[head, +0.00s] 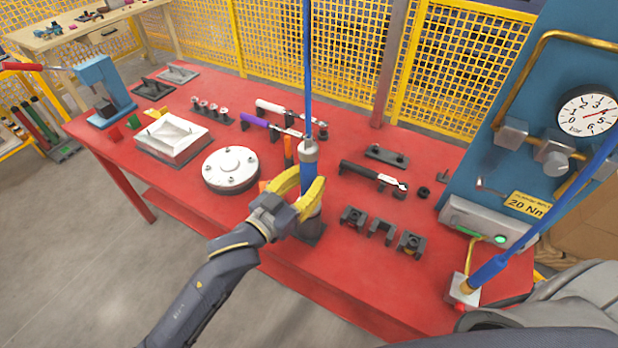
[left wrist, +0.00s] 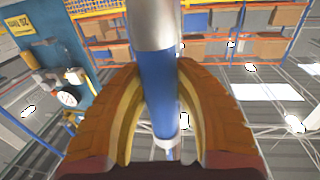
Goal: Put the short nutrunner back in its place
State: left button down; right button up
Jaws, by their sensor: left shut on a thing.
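The nutrunner (head: 309,178) is an upright tool with a blue body and grey metal ends, hanging on a blue hose that runs straight up. My left gripper (head: 298,195) is shut around its middle with yellow fingers. In the left wrist view the nutrunner's blue body (left wrist: 158,88) runs between the two fingers. Below the tool is a dark holder (head: 308,239) near the table's front edge. The tool's lower end is at this holder, but I cannot tell whether it is seated in it. My right gripper is not in view.
The red table (head: 215,220) carries a round flanged plate (head: 230,168) to the left and dark brackets (head: 381,231) to the right. Behind lie a torque wrench (head: 374,176) and a purple-handled tool (head: 262,125). A second blue-hosed piece (head: 490,268) stands at the right, by the gauge panel.

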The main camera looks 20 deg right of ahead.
pick_arm(q)
jog(key=shift+f, duration=0.3)
jog(key=c, duration=1.1)
grip_release()
jog(key=shift+o, duration=0.5)
jog(key=shift+f, duration=0.2)
jog(key=v, duration=1.2)
jog(key=shift+r, duration=0.1)
